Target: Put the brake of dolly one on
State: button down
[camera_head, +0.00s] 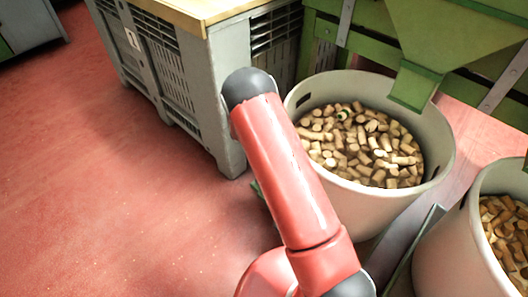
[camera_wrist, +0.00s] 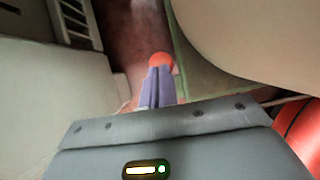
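In the wrist view a small orange-red rounded part (camera_wrist: 161,60) lies just beyond my fingertips; it may be the brake, and I cannot tell whether the fingers touch it. My gripper (camera_wrist: 159,72) has its pale purple fingers together, with only a thin dark line between them and nothing visible in them. A greenish dolly edge (camera_wrist: 197,78) runs beside the orange-red part, below a large cream tub. In the head view the cream tub (camera_head: 374,208) of corks stands at the centre right, its dolly mostly hidden. My gripper is hidden there behind my red arm.
A grey slatted crate (camera_head: 190,85) with a wooden top stands close left of the tub. A second cork tub (camera_head: 455,250) is at the lower right, with a grey-green bar (camera_head: 416,245) between the tubs. Green machinery (camera_head: 375,45) overhangs behind. Red floor (camera_head: 100,190) is clear at left.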

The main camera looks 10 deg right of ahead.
jog(key=shift+d, duration=0.2)
jog(key=w+d+p+v, duration=0.1)
jog(key=p+v, duration=0.1)
jog(key=v, duration=1.1)
jog(key=shift+r, duration=0.45)
jog(key=s+d+r+m+y, duration=0.1)
jog(key=s+r+m, duration=0.3)
jog(key=r, duration=0.3)
jog(key=s+d+r+m, duration=0.2)
jog(key=s+r+m, duration=0.2)
jog(key=r, duration=0.3)
jog(key=s+d+r+m+y, duration=0.1)
jog(key=s+r+m, duration=0.25)
jog(key=r, duration=0.35)
jog(key=s+r+m+t+y, duration=0.1)
jog(key=s+r+m, duration=0.2)
jog(key=s+m, duration=0.3)
jog(key=s+r+m+t+y, duration=0.1)
jog(key=s+r+m, duration=0.3)
jog(key=s, duration=1.2)
jog(key=m+y, duration=0.1)
jog(key=m, duration=0.2)
jog(key=shift+r+t, duration=0.15)
jog(key=shift+t, duration=0.15)
